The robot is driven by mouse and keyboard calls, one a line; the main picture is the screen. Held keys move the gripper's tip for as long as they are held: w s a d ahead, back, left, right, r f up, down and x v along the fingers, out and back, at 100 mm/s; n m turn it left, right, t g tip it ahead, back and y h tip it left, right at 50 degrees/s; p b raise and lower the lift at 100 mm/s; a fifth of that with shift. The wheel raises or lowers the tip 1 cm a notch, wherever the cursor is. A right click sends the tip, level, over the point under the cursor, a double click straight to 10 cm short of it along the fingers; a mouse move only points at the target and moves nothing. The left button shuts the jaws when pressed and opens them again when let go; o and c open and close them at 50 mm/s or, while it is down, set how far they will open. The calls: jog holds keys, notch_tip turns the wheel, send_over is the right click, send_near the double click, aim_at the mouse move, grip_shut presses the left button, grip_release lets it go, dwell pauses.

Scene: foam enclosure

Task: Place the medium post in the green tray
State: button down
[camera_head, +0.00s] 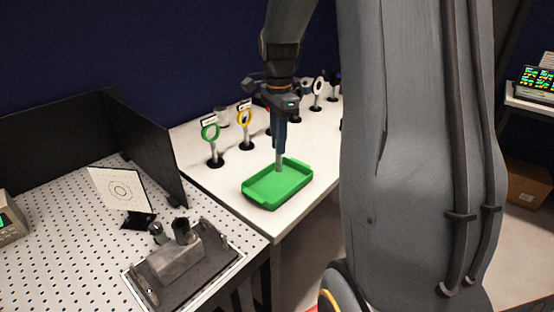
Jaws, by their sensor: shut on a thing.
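The green tray (262,199) sits on the white table near its front edge. My gripper (280,142) points straight down over the tray's back part and is shut on a slim grey post (279,162). The post hangs upright below the fingers.
A green ring on a post (210,133) and a yellow ring on a post (246,118) stand behind the tray. A white ring on a post (317,88) stands farther back. A perforated board (75,250) with a metal mount (175,262) lies front left, beside a black panel (150,140).

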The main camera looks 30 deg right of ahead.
aim_at(278, 170)
jog(key=shift+f+p, duration=0.55)
jog(key=shift+f, duration=2.1)
jog(key=shift+f, duration=0.15)
jog(key=c, duration=1.7)
grip_release()
notch_tip(278, 170, up, 12)
jog(key=b, duration=0.3)
jog(key=shift+f, duration=0.1)
jog(key=shift+a, duration=0.1)
jog(key=s+a+f+n, duration=0.5)
jog(key=n, duration=0.1)
jog(key=s+a+f+n, duration=0.5)
jog(key=n, duration=0.1)
jog(key=s+a+f+n+t, duration=0.1)
jog(key=s+a+f+n, duration=0.3)
jog(key=s+n, duration=0.1)
jog(key=shift+s+a+f+n, duration=0.1)
jog(key=shift+a+f+n, duration=0.3)
jog(key=shift+n, duration=0.4)
